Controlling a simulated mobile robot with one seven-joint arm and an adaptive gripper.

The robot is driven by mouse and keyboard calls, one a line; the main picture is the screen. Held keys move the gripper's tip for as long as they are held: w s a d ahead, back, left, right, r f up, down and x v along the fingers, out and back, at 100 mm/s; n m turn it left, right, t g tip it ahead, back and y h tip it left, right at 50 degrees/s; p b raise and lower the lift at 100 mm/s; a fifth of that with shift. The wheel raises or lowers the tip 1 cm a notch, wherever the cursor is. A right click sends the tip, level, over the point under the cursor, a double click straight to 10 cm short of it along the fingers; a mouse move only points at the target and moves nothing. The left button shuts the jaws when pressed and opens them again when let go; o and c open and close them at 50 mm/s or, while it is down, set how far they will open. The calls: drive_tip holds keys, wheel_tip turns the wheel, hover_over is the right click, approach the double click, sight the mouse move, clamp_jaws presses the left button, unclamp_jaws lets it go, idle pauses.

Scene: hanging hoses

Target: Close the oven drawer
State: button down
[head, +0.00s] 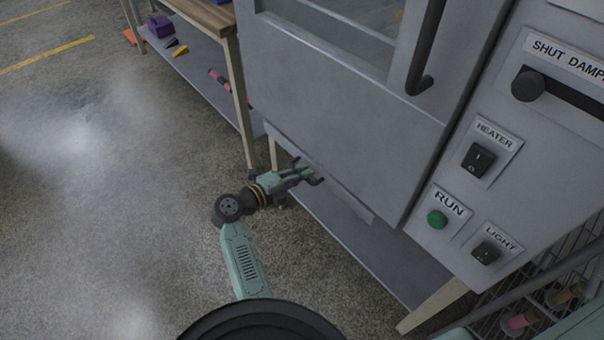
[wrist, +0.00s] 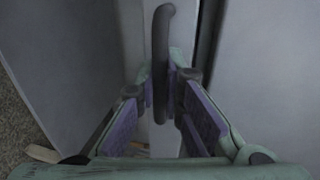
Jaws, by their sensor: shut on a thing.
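The grey oven (head: 330,100) fills the upper middle of the head view. The drawer front (head: 350,204) shows as a narrow pale strip along the oven's lower edge. I cannot tell how far the drawer stands out. My gripper (head: 308,174) is at this strip, beside its dark handle (head: 318,182). In the wrist view, my gripper (wrist: 172,88) has its purple-padded fingers on either side of the dark curved handle (wrist: 162,50) and is shut on it.
A wooden workbench (head: 205,14) with a lower shelf (head: 200,62) stands left of the oven. A grey shelf (head: 375,250) and pale leg (head: 432,306) lie below the oven. A wire rack (head: 560,275) stands at lower right. The floor at left is clear.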

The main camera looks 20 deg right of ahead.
sight(312, 167)
drive_tip(key=shift+w+d+r+p, duration=0.1)
drive_tip(key=shift+w+d+p, duration=0.15)
drive_tip(key=shift+d, duration=0.45)
drive_tip(key=shift+w+d+f+p, duration=0.1)
drive_tip(key=shift+w+d+p, duration=0.15)
drive_tip(key=shift+d, duration=0.45)
drive_tip(key=shift+w+d+r+p, duration=0.1)
drive_tip(key=shift+w+d+p, duration=0.15)
drive_tip(key=shift+d, duration=0.45)
drive_tip(key=c, duration=1.7)
unclamp_jaws()
drive_tip(key=shift+d, duration=0.1)
drive_tip(key=v, duration=1.2)
drive_tip(key=shift+w, duration=0.1)
